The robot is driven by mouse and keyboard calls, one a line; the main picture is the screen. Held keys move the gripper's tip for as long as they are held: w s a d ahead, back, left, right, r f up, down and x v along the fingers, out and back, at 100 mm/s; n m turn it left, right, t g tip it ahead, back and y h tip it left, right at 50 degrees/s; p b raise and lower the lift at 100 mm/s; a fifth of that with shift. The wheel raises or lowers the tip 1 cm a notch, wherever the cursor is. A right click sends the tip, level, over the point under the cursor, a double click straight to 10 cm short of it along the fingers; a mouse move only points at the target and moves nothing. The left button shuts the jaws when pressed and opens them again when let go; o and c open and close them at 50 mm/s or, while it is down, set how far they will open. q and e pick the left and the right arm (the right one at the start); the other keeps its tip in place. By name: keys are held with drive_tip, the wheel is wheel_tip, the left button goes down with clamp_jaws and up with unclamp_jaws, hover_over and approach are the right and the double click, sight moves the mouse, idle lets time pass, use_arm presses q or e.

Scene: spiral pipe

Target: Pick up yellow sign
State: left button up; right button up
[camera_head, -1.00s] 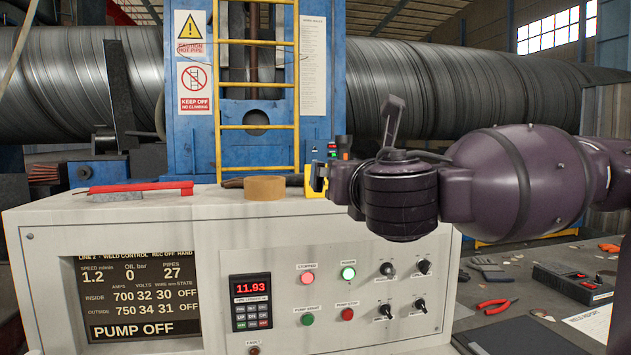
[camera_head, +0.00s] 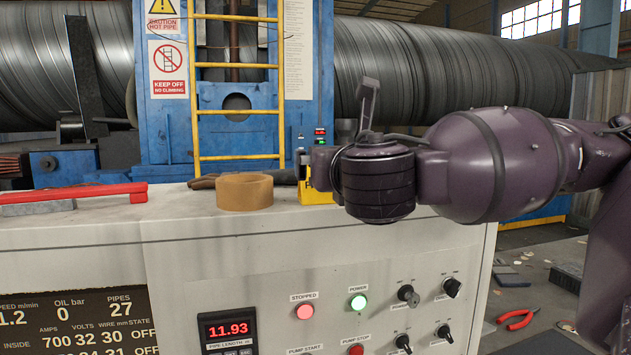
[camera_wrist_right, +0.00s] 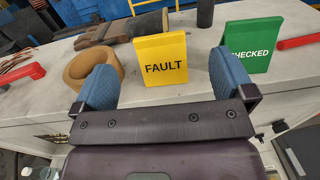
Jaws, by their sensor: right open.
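The yellow sign (camera_wrist_right: 161,62) reads FAULT and stands upright on top of the white control cabinet, seen in the right wrist view. In the head view only a part of the yellow sign (camera_head: 317,192) shows beside my right wrist, which hides the rest. My right gripper (camera_wrist_right: 162,80) is open, with its two blue finger pads on either side of the sign's lower part in the picture. The pads appear nearer the camera than the sign, and I see no contact. My left gripper is not in view.
A green CHECKED sign (camera_wrist_right: 251,45) stands right of the yellow one. A brown tape roll (camera_head: 244,191) sits close on the left. A red-handled object (camera_head: 75,193) lies at the cabinet top's left.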

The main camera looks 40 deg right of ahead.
sight(308, 195)
drive_tip(key=x, duration=0.4)
drive_tip(key=shift+w+d, duration=0.15)
drive_tip(key=shift+w, duration=0.1)
drive_tip(key=shift+w+d, duration=0.2)
drive_tip(key=shift+w, duration=0.2)
drive_tip(key=shift+w+d+f, duration=0.25)
drive_tip(key=shift+w+f, duration=0.05)
drive_tip(key=shift+w, duration=0.2)
drive_tip(key=b+x, duration=0.1)
drive_tip(key=x, duration=0.2)
drive_tip(key=shift+w+a+f, duration=0.1)
drive_tip(key=shift+w+f, duration=0.1)
drive_tip(key=shift+w+d+r, duration=0.1)
drive_tip(key=shift+w+d, duration=0.15)
